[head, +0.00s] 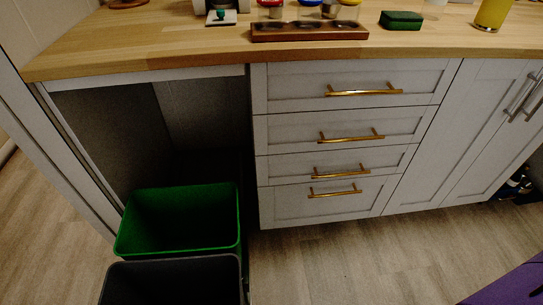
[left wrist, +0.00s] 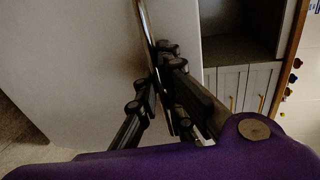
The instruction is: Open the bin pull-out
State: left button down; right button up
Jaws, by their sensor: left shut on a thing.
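The bin pull-out stands drawn out of the left opening of the counter in the head view. Its green bin (head: 180,248) and the dark grey bin (head: 172,282) nearer to me are both in front of the dark cabinet cavity. The pull-out's front is below the head picture. In the left wrist view its pale front panel (left wrist: 85,60) fills the left, with a long metal bar handle (left wrist: 144,22). My left gripper (left wrist: 158,82) is shut on this handle. My right gripper is in neither view.
A drawer stack (head: 340,125) with brass handles stands right of the opening, and closed cupboard doors (head: 470,140) are beyond it. The wooden worktop (head: 180,40) holds a dark wooden rack (head: 310,32) and a green block (head: 401,20). Floor (head: 350,260) is clear before the drawers.

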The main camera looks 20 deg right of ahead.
pick_arm(q)
jog(key=c, duration=2.2)
grip_release()
jog(key=shift+o, duration=0.2)
jog(key=shift+s, duration=0.15)
jog(key=v, duration=1.1)
jog(key=shift+s+a, duration=0.2)
jog(key=shift+s, duration=0.1)
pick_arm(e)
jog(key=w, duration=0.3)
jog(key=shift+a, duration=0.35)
pick_arm(q)
jog(key=shift+r, duration=0.15)
